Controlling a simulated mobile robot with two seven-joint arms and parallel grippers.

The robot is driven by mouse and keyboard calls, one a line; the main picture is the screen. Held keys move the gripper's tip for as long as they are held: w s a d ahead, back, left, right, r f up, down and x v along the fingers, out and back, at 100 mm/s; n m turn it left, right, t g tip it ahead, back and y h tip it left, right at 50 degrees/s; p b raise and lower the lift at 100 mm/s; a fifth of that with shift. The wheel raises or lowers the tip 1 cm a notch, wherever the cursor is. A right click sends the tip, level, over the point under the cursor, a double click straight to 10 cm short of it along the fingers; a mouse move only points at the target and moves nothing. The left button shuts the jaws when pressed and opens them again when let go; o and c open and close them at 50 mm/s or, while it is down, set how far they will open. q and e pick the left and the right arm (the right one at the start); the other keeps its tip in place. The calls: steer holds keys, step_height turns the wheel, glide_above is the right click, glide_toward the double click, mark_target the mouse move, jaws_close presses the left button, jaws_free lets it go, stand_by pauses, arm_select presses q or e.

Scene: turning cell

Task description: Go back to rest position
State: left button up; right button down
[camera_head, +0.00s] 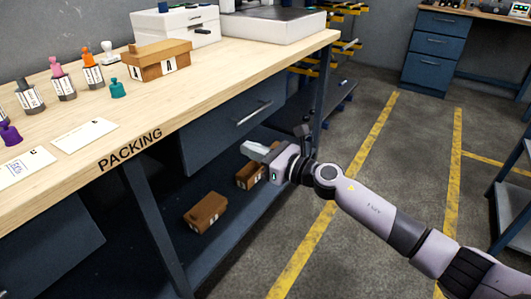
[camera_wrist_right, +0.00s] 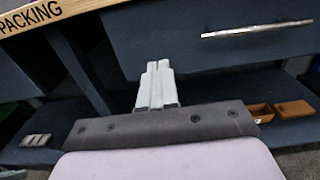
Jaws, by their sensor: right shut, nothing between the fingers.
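My right gripper (camera_head: 258,150) reaches in from the right in the head view. It is in front of the packing bench (camera_head: 215,128), below the tabletop edge and near the blue drawer (camera_head: 235,128). In the right wrist view my right gripper (camera_wrist_right: 155,75) shows its two pale fingers together, with nothing between them. The drawer (camera_wrist_right: 215,45) is behind the fingers there and looks closed. My left gripper is in neither view.
A lower shelf (camera_head: 170,245) holds brown boxes (camera_head: 205,212). On the bench stand a cardboard box (camera_head: 157,62), bottles, stamps and white cards (camera_head: 85,135). A blue rack (camera_head: 512,200) stands at the right. Floor with yellow lines (camera_head: 385,150) is open between.

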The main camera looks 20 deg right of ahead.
steer(key=s+d+f+n+g+h, duration=0.1)
steer(key=s+d+f+n+h, duration=0.15)
steer(key=s+f+n, duration=0.6)
steer(key=s+d+f+n+g+h, duration=0.15)
steer(key=s+f+n+h, duration=0.35)
steer(key=s+n, duration=0.65)
steer(key=s+d+f+n+h, duration=0.2)
steer(key=s+f+n, duration=0.6)
steer(key=s+n, duration=0.25)
step_height(320, 180, up, 13)
steer(key=s+d+p, duration=0.1)
steer(key=p, duration=1.5)
steer(key=shift+s+d+g+p, duration=0.25)
steer(key=shift+s+g+p, duration=0.1)
steer(key=shift+p, duration=0.05)
steer(key=shift+r, duration=0.1)
